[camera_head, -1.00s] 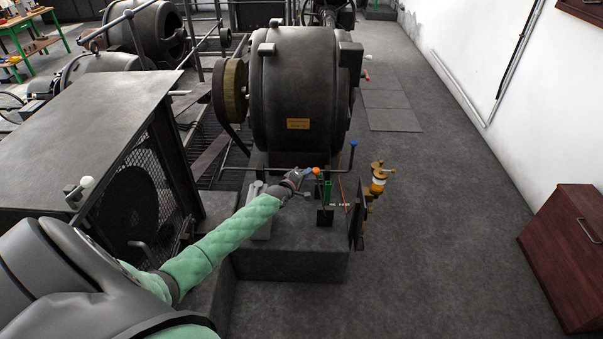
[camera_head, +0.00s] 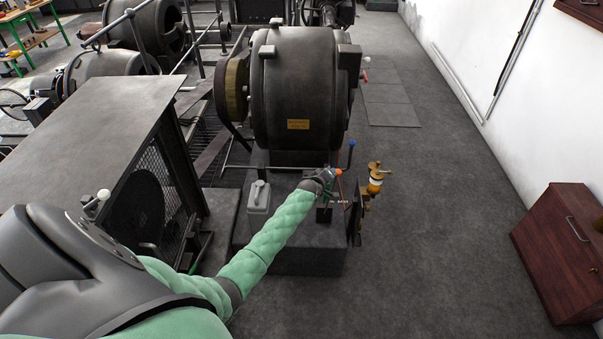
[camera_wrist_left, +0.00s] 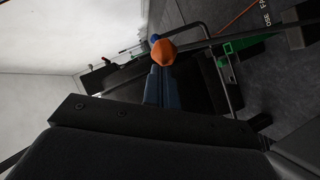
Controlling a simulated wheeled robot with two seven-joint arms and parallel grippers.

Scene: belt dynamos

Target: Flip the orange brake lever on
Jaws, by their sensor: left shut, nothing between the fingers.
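The orange brake lever knob (camera_head: 338,172) shows as a small orange spot just past the end of my left arm in the head view. In the left wrist view the orange knob (camera_wrist_left: 163,52) is large, on the end of a dark rod, right at the tips of my left gripper (camera_wrist_left: 161,78). The fingers are shut with nothing between them and look close to the knob; I cannot tell whether they touch it. In the head view my left gripper (camera_head: 328,177) hides most of the lever's shaft. My right gripper is not in view.
A blue-topped lever (camera_head: 351,144) and a brass and glass oiler (camera_head: 375,178) stand right of the knob. A large dynamo (camera_head: 300,95) rises behind. Open floor (camera_head: 430,220) lies to the right.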

